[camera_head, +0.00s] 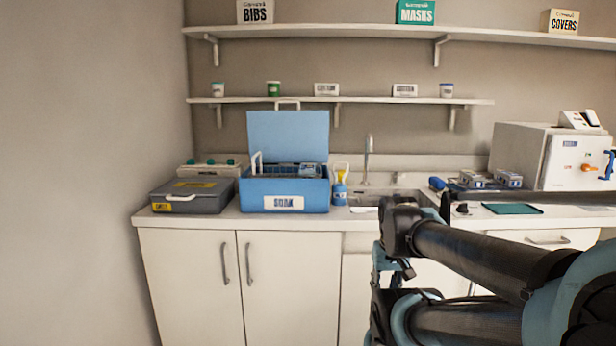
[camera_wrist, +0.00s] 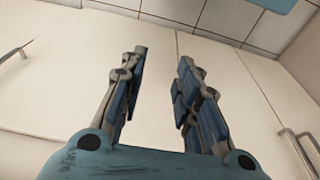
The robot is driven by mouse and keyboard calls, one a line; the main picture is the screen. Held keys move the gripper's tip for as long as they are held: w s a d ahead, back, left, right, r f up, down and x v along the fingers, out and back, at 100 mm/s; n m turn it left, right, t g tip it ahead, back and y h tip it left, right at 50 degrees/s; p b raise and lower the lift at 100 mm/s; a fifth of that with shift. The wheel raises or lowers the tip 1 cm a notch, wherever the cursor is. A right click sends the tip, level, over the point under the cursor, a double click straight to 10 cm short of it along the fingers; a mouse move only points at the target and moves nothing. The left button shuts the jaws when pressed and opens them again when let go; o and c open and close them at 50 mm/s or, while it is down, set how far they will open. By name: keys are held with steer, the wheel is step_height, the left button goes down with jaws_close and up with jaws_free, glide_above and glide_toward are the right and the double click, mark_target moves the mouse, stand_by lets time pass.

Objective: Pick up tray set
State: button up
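My gripper (camera_wrist: 162,56) is open and empty in the wrist view, with its two fingers apart in front of white cabinet fronts. In the head view my arm reaches in from the right, and its end is in front of the lower cabinets, partly hidden by its own links. A dark tray (camera_head: 462,186) with small metal boxes (camera_head: 507,179) on it sits on the counter at the right. A flat teal tray (camera_head: 512,208) lies in front of it. I cannot tell which of these is the tray set. My gripper touches neither.
An open blue box labelled SOAK (camera_head: 255,201) holds a rack (camera_head: 297,170). A grey lidded case (camera_head: 190,203) is left of it. A blue bottle (camera_head: 339,190), sink and tap (camera_head: 367,155) are mid-counter. A white machine (camera_head: 525,153) stands at right. Shelves (camera_head: 350,101) hang above.

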steer(key=o, duration=0.4)
steer(key=shift+s+r, duration=0.15)
steer(key=shift+r, duration=0.05)
steer(key=o, duration=0.5)
steer(key=r, duration=0.3)
steer(key=shift+w+a, duration=0.15)
steer(key=shift+w, duration=0.2)
steer(key=shift+o, duration=0.2)
steer(key=w+a+r+g, duration=0.1)
steer(key=w+a+r, duration=0.2)
steer(key=w+r, duration=0.7)
steer(key=w+a+r, duration=0.3)
steer(key=w+r, duration=0.3)
steer(key=r, duration=0.7)
steer(key=w+a+r+g, duration=0.1)
steer(key=w+a+r, duration=1.3)
steer(key=w+r, duration=0.3)
glide_above(307, 167)
steer(key=f, duration=1.1)
steer(key=shift+w+d, duration=0.1)
steer(key=shift+d, duration=0.3)
steer(key=shift+w+a+f, duration=0.1)
steer(key=shift+a+f, duration=0.1)
steer(key=shift+f, duration=1.1)
steer(key=shift+w+a+f, duration=0.1)
steer(key=shift+a+f, duration=0.05)
steer(key=shift+f, duration=1.1)
